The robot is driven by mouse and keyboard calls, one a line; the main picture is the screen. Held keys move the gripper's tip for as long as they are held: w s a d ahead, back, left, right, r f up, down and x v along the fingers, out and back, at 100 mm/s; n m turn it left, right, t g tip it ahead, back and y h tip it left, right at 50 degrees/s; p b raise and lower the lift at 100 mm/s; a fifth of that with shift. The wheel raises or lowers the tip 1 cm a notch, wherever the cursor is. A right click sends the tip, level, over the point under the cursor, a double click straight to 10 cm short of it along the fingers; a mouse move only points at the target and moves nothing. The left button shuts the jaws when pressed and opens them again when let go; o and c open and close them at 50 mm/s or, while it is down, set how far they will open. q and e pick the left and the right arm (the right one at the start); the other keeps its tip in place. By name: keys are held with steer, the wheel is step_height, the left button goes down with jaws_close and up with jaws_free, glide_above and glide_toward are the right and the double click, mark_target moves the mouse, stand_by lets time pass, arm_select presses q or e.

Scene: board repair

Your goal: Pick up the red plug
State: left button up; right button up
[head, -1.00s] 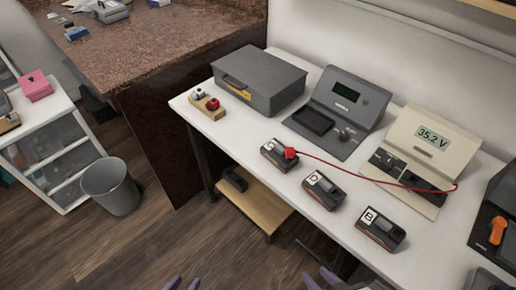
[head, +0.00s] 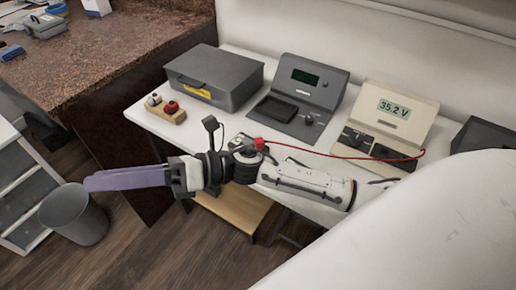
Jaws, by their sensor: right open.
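A red plug (head: 259,144) on the end of a red lead shows just above my right forearm, where it sat on the pack marked C one second ago. Most of that pack is hidden by my arm. A small wooden block (head: 165,116) on the table's left end carries a red plug-like piece (head: 171,107) and a white one (head: 153,100). My right gripper (head: 88,182), with purple fingers, is open and empty. It points left beyond the table's front edge, below and left of the block. My left gripper is out of view.
A grey case (head: 215,80), a dark grey device (head: 300,95) and a beige meter reading 35.2 V (head: 392,110) stand along the white table's back. The red lead (head: 340,157) runs to the meter. A grey bin (head: 72,215) stands on the floor, below the gripper.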

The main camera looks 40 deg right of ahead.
steer(key=s+f+n+g+h, duration=0.1)
steer(key=s+n+g, duration=0.1)
steer(key=n+g, duration=0.45)
steer(key=n+h+b, duration=0.4)
steer(key=n+h, duration=1.4)
steer(key=n, duration=0.1)
glide_above(259, 140)
step_height(259, 140, down, 3)
steer(key=f, duration=0.1)
steer(key=d+f, duration=0.1)
steer(key=f, duration=0.1)
steer(key=shift+w+f+t+h, duration=0.1)
steer(key=shift+w+t+h, duration=0.05)
steer(key=shift+t+h, duration=0.15)
steer(key=f, duration=0.3)
steer(key=a+f, duration=0.1)
steer(key=f, duration=0.1)
steer(key=shift+s+f, duration=0.2)
steer(key=shift+f, duration=0.35)
jaws_close()
